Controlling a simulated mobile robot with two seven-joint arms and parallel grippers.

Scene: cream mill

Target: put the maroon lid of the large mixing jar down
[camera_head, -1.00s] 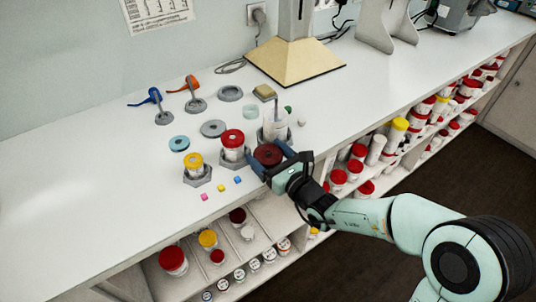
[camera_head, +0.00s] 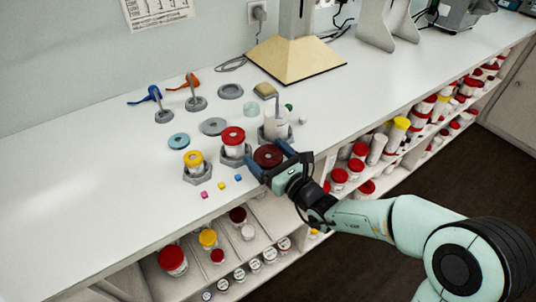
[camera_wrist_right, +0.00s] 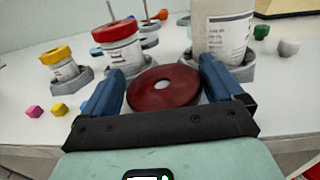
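The maroon lid (camera_head: 268,156) is a flat round disc with a small pale centre hole. It is at the front edge of the counter, low over it or on it; I cannot tell which. My right gripper (camera_head: 270,160) has one finger on each side of it. In the right wrist view the lid (camera_wrist_right: 165,100) fills the space between the two blue fingers (camera_wrist_right: 163,88), with no clear gap at either side. The large white jar (camera_head: 276,126) stands just behind, uncovered, with a rod rising from it; it also shows in the right wrist view (camera_wrist_right: 222,32). My left gripper is out of view.
A red-lidded jar (camera_head: 232,139) and a yellow-lidded jar (camera_head: 194,162) stand in grey holders left of the lid. Small pink, yellow and blue cubes (camera_head: 237,178) lie in front. The counter's left part (camera_head: 90,195) is clear. Shelves with jars (camera_head: 173,262) lie below.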

